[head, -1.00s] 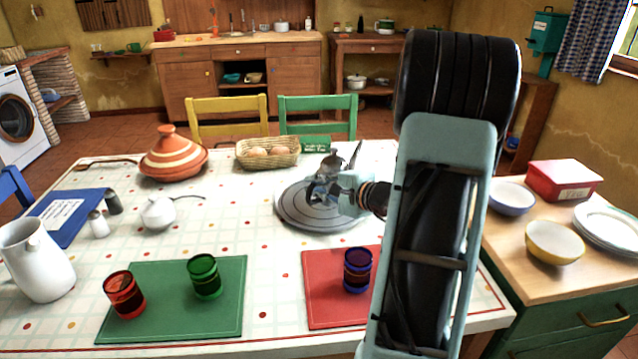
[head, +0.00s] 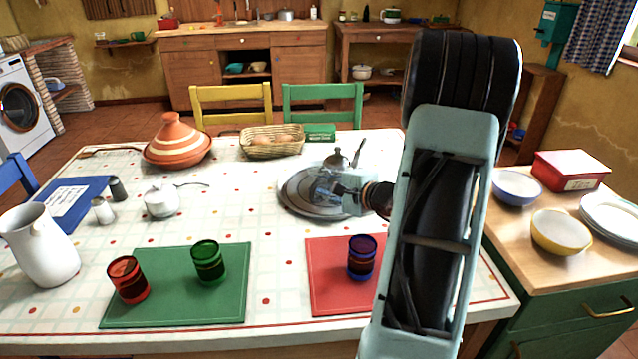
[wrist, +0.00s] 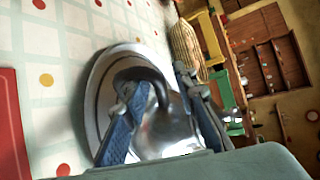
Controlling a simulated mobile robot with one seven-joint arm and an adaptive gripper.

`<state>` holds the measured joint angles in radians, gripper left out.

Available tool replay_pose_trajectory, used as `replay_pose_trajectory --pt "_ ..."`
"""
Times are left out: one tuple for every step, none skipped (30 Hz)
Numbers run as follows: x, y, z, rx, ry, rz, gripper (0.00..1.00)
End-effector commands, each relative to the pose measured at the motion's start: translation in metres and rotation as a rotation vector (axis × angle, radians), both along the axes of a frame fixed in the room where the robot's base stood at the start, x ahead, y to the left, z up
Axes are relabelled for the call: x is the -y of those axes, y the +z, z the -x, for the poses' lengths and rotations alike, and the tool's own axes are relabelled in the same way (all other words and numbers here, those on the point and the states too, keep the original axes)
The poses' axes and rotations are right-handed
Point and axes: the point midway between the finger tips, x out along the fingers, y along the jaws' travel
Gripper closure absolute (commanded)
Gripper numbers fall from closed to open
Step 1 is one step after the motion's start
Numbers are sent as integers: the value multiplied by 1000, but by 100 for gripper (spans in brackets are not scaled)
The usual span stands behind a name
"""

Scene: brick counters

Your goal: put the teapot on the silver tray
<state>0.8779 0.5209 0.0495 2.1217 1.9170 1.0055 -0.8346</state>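The silver teapot (head: 337,161) is in the head view at the far side of the round silver tray (head: 296,205), partly hidden by my gripper (head: 322,187). In the wrist view, the teapot's shiny body (wrist: 172,128) and curved dark handle show between my two blue-grey fingers (wrist: 163,85). The fingers stand apart, with the handle close to the left one. I cannot tell whether they touch it. The tray's rim (wrist: 92,105) shows beneath. The teapot looks upright over the tray; its base is hidden, so contact is unclear.
A bread basket (head: 272,142) and green box (head: 320,132) stand behind the tray. A blue cup (head: 362,258) stands on the red mat (head: 325,285) in front. A white sugar bowl (head: 161,201) and tagine (head: 177,143) are to the left.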

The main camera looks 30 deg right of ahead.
Motion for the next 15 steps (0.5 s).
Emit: replay_pose_trajectory --pt "-2 -1 0 -1 4 -2 73" --pt "-2 0 0 -1 4 -2 73" --pt "-2 1 0 -1 4 -2 73" --pt "-2 2 0 -1 4 -2 73" --pt "-2 2 2 -2 3 -2 73" --pt "0 4 7 -1 2 -2 73" --pt "1 5 11 0 1 -1 73" --pt "2 7 16 -1 0 -1 73" --pt "3 9 23 -1 1 -1 73" --pt "4 12 29 0 0 0 73" --pt "6 14 35 0 -2 1 73" --pt "7 17 44 -1 -1 -1 73" --pt "8 19 50 1 -1 -1 73" --pt "10 21 57 0 -2 1 73" --pt "11 24 65 -1 -2 -1 73"
